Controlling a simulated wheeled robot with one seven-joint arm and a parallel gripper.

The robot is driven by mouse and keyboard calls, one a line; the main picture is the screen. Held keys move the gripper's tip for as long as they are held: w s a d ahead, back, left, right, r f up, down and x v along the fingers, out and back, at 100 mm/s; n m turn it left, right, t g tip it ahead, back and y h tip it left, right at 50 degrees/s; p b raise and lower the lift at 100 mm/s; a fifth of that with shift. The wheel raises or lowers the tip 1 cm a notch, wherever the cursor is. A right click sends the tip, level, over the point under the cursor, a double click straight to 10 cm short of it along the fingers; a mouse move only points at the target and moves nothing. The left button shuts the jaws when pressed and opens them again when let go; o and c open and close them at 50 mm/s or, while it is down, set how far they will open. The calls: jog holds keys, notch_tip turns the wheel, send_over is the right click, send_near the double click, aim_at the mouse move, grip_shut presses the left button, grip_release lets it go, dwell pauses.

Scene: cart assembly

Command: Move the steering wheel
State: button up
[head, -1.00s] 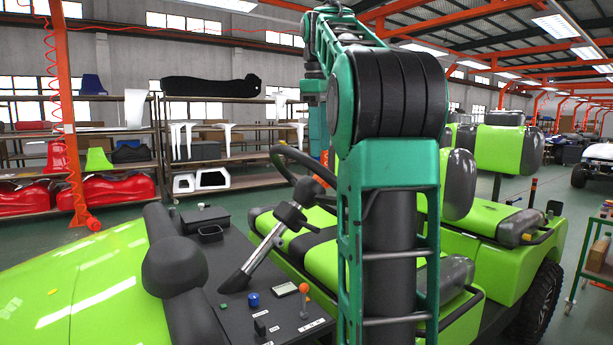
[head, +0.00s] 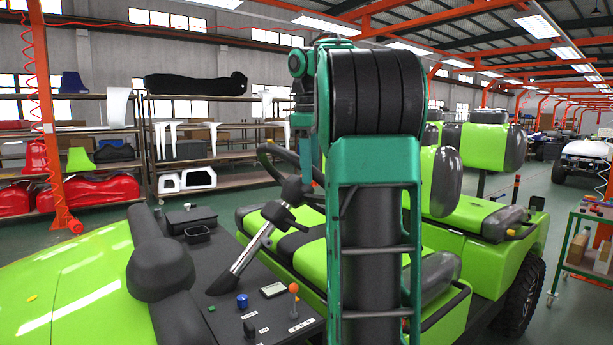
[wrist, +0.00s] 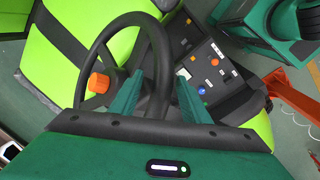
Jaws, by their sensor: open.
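The black steering wheel (head: 275,152) sits on a tilted silver column (head: 252,246) at the green cart's dashboard. My arm hides its right part in the head view. In the wrist view its rim (wrist: 160,55) runs between the two green fingers of my gripper (wrist: 158,100). The fingers are open, one on each side of the rim, and gaps show beside it. I cannot tell how deep the rim sits between them.
The dark dashboard (head: 215,285) carries a blue knob (head: 242,300), an orange-tipped lever (head: 293,300) and buttons. Green seats (head: 300,255) lie behind the wheel. A green trolley (head: 583,250) stands at the right. Shelves (head: 200,140) with parts line the back wall.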

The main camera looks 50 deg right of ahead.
jog(key=shift+f, duration=0.75)
grip_shut()
